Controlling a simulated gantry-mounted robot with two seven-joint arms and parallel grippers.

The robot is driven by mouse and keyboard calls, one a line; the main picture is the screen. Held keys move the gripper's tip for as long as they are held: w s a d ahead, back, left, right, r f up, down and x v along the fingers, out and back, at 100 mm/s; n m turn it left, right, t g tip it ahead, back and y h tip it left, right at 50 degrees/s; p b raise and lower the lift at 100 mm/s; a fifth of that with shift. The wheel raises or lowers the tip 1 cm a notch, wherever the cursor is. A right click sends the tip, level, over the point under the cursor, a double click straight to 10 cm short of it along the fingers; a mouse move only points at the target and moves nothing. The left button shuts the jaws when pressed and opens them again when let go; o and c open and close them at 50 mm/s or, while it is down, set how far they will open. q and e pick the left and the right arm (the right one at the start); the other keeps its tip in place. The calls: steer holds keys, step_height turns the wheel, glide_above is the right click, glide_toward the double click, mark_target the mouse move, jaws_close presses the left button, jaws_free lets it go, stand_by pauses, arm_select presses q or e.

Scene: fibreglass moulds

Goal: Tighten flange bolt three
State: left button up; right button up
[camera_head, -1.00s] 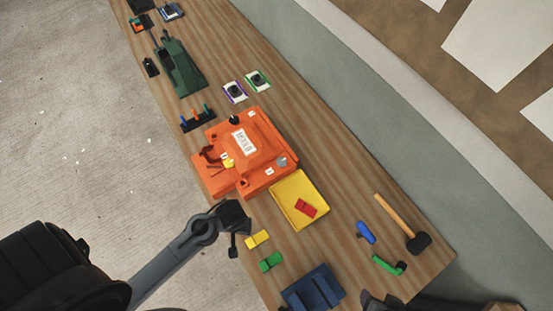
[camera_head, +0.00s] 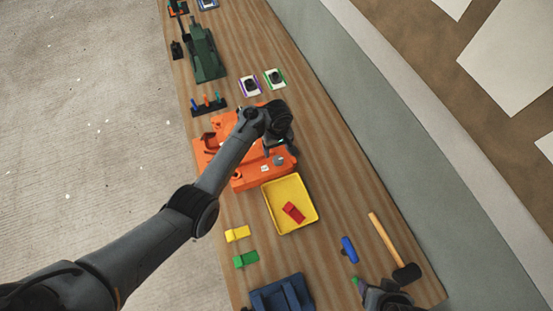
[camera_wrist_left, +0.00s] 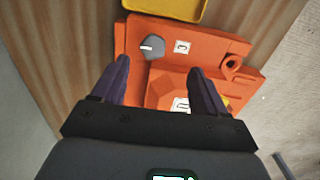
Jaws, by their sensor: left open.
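The orange mould (camera_head: 247,178) lies on the wooden bench, partly covered by my left arm. A grey round bolt head (camera_head: 278,160) sits at its right corner. The left wrist view shows this bolt head (camera_wrist_left: 152,47) with a white mark, beside a white label (camera_wrist_left: 182,47). My left gripper (camera_head: 279,146) is over the mould, close to that bolt head. Its fingers (camera_wrist_left: 158,70) are spread and empty, with the bolt head ahead between them, not touching. My right gripper (camera_head: 382,292) shows at the bottom edge by a green tool; its jaws are unclear.
A yellow tray (camera_head: 311,214) holding a red piece (camera_head: 293,212) stands beside the mould. A hammer (camera_head: 388,240), a blue tool (camera_head: 349,249), a yellow block (camera_head: 237,233), a green block (camera_head: 246,259) and a blue holder (camera_head: 282,294) lie nearer.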

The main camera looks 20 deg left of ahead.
mark_target(278, 160)
arm_select(q)
steer(key=f+b, duration=0.1)
steer(key=f, duration=0.2)
steer(key=f+b, duration=0.1)
steer(key=f, duration=0.2)
steer(key=w+f+b, duration=0.1)
steer(key=f, duration=0.2)
steer(key=shift+f, duration=0.3)
steer(key=c, duration=1.1)
steer(key=shift+o, duration=0.2)
